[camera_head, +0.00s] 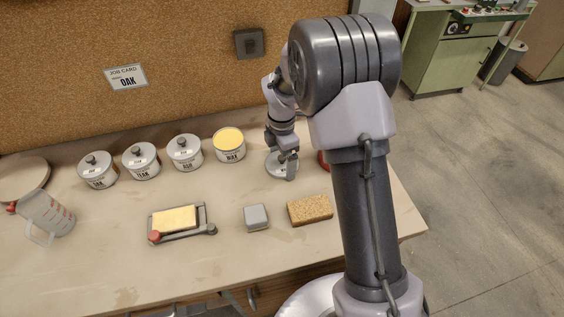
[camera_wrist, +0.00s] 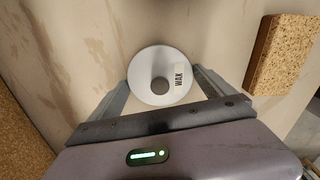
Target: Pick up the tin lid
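The tin lid (camera_head: 274,168) is a round, pale grey disc that lies on the bench below my gripper. In the wrist view the lid (camera_wrist: 150,62) shows its dark round knob (camera_wrist: 160,85) and a label reading WAX. My gripper (camera_head: 288,163) is pointed down over the lid. In the wrist view my gripper (camera_wrist: 160,82) is open, with one finger on each side of the lid's near part. I cannot tell whether the fingers touch its rim. An open tin (camera_head: 229,155) with yellow contents stands to the left of the lid.
Three lidded tins (camera_head: 141,161) stand in a row further left. A cork block (camera_head: 310,210), a grey block (camera_head: 256,217), a tray with a yellow block (camera_head: 178,222) and a jug (camera_head: 46,216) are on the bench. A red thing (camera_head: 323,161) is partly hidden behind my arm.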

